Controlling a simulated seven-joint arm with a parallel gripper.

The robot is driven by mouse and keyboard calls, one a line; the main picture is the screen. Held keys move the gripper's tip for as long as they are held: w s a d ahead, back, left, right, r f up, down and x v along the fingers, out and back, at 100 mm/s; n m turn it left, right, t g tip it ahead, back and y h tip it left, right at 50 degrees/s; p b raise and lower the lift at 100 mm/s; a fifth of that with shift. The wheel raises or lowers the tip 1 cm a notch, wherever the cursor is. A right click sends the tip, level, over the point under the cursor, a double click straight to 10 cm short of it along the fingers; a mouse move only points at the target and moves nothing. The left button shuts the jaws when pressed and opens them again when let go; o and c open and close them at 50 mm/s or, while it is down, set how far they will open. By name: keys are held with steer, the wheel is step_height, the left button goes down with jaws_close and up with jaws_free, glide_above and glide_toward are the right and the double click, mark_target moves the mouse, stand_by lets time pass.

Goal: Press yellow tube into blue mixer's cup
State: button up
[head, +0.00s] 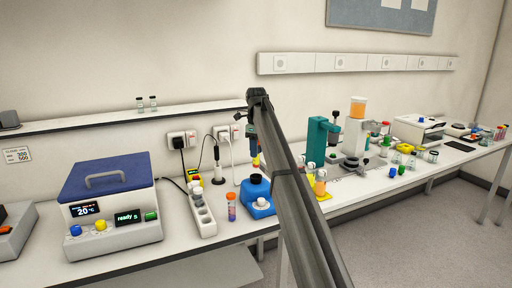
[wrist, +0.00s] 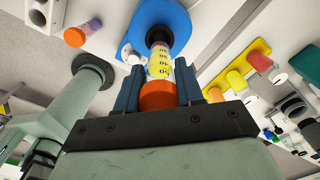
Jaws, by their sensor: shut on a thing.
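The blue mixer (head: 258,200) stands on the bench, with its dark cup (head: 256,179) on top. My gripper (head: 253,145) is above it, pointing down. In the wrist view, my gripper (wrist: 160,88) is shut on the yellow tube (wrist: 159,66), with the orange cap (wrist: 157,96) between its blue fingers. The tube also shows in the head view (head: 256,161), roughly upright over the cup. In the wrist view, the tube lines up with the mixer (wrist: 178,22), and a dark ring shows around or behind it. I cannot tell whether its tip is inside the cup.
A purple tube with an orange cap (head: 231,207) stands left of the mixer, near a white power strip (head: 202,210). A yellow rack with tubes (head: 319,190) is to the right, partly behind my arm. A blue-lidded machine (head: 112,205) stands further left.

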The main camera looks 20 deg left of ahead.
mark_target(256, 161)
steer(key=shift+f, duration=2.7)
steer(key=o, duration=0.5)
jaws_close()
